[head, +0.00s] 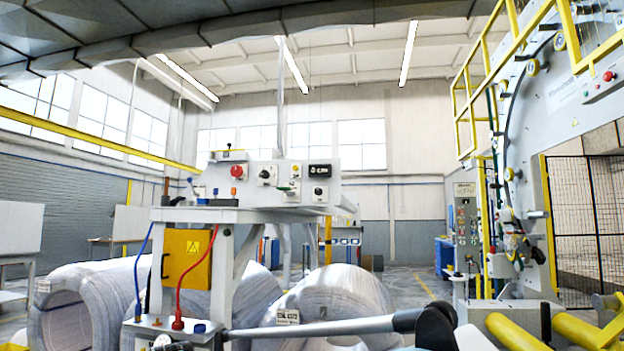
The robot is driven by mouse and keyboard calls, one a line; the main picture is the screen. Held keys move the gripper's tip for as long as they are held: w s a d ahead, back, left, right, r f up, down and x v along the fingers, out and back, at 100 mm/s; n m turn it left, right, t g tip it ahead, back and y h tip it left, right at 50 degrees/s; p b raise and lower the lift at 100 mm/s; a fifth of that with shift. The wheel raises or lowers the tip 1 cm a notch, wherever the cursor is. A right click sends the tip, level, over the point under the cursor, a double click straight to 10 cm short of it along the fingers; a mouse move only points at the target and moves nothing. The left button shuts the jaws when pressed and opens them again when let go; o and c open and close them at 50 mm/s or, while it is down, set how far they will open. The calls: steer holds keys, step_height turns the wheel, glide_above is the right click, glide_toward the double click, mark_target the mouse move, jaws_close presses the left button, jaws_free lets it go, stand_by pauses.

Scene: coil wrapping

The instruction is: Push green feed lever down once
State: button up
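A light grey control console (225,187) stands on a white frame, left of the middle in the head view. A small greenish handle (287,188) shows low on its front face, between the dark dials. It may be the green feed lever, but it is too small to tell whether it is up or down. My gripper cannot be made out in this view, so its place relative to the lever is hidden.
The console also carries a red button (237,171) and a black display (320,169). A grey rod (330,328) with a black end crosses the bottom foreground. Wrapped coils (335,295) stand below the console. A large ring machine (520,110) with yellow rails fills the right.

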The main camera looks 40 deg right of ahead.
stand_by(0.4)
jaws_close()
stand_by(1.2)
